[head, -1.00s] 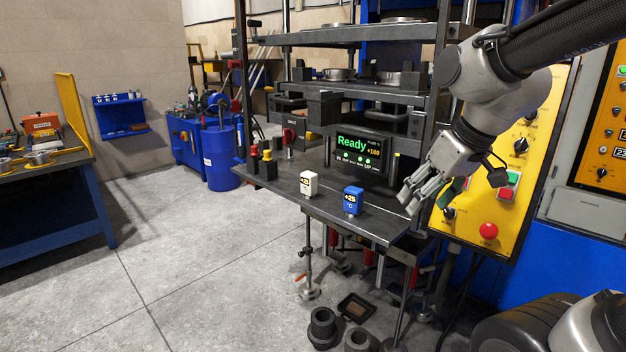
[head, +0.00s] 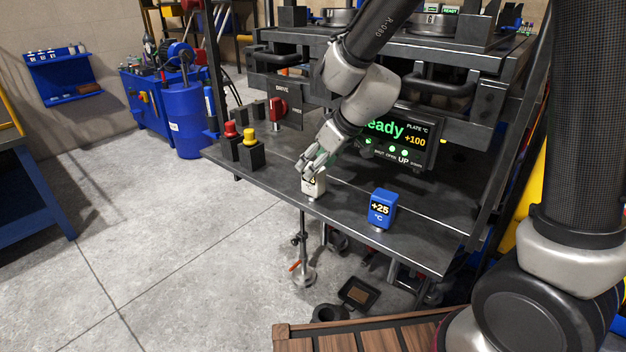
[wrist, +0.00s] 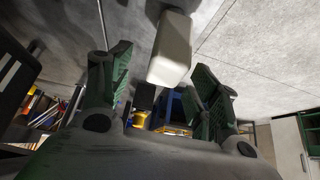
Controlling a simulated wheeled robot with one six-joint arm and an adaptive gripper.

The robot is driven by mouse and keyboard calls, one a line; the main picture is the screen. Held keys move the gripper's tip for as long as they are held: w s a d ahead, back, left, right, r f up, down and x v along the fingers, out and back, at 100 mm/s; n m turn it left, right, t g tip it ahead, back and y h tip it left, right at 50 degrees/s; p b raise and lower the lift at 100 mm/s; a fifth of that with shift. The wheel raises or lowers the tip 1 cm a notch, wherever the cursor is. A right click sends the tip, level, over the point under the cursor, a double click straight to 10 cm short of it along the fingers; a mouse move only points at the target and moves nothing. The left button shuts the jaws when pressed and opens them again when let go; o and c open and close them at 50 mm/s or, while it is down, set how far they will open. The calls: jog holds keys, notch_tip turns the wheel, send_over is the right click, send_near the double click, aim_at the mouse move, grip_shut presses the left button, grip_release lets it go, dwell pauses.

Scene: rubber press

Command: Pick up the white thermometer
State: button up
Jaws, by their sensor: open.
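The white thermometer (head: 314,187) stands on the dark metal shelf of the press in the head view. My gripper (head: 312,168) is right above and behind it, and the fingers hide its upper part. In the wrist view the white thermometer (wrist: 172,50) lies ahead, near the gap between the open fingers of my gripper (wrist: 160,75). The fingers are spread to both sides, and I cannot tell whether any of them touches it. A blue thermometer (head: 381,208) reading +25 °C stands to the right on the same shelf.
The press shelf (head: 345,218) has bare room between the two thermometers. A red button (head: 230,130) and a yellow button (head: 249,137) stand on black boxes to the left. A wooden surface (head: 360,335) is at the front.

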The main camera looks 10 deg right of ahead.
jog(key=x, duration=0.6)
jog(key=shift+s+f, duration=0.25)
jog(key=shift+s, duration=0.1)
jog(key=c, duration=1.2)
jog(key=shift+c, duration=0.7)
jog(key=shift+r, duration=0.2)
